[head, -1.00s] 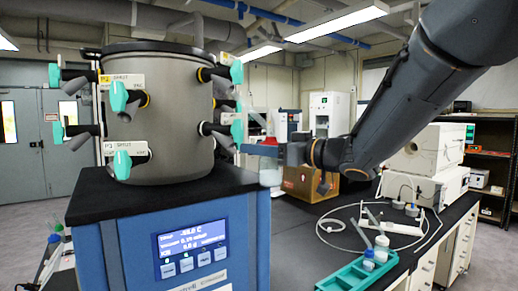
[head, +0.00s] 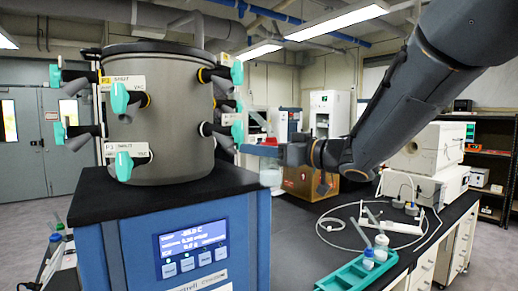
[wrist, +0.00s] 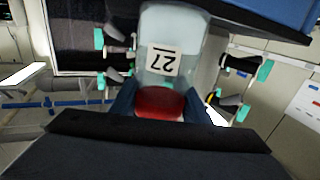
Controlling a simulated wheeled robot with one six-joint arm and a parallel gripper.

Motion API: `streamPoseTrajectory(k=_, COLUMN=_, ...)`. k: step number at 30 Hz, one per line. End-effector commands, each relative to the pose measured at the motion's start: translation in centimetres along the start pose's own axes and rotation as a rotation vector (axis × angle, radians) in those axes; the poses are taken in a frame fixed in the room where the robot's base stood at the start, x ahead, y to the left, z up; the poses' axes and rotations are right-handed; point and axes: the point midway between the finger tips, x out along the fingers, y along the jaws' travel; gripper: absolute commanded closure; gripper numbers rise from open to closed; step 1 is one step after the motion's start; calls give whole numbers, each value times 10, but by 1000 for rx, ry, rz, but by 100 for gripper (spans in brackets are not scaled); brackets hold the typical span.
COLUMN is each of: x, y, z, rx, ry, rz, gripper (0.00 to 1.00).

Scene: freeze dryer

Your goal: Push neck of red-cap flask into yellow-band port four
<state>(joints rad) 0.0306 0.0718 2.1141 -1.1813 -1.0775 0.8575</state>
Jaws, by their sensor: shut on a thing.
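The flask (wrist: 170,62) is clear with a label reading 27 and a red cap (wrist: 160,103). It shows large in the wrist view and small below my gripper in the head view (head: 271,175). My gripper (wrist: 163,108) is shut around its red-cap end; in the head view it is right of the dryer drum (head: 165,125). The flask is apart from the ports there. A yellow-banded port (head: 204,75) is on the drum's upper right side. A port with a yellow band also shows right of the flask in the wrist view (wrist: 213,97). Port four's label is not readable.
Teal valve handles (head: 120,98) stick out around the drum, which stands on a black-topped blue cabinet (head: 180,250). A teal rack (head: 355,278) with bottles and a looped cable (head: 340,235) lie on the bench at right. A brown box (head: 310,180) stands behind.

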Motion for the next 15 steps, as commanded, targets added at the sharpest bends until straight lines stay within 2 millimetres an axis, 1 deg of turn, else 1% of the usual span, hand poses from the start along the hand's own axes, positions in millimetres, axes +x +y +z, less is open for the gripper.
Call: streamPoseTrajectory(k=15, x=7, y=-2, z=-7, rx=-1, ry=0, rz=-1, gripper=98)
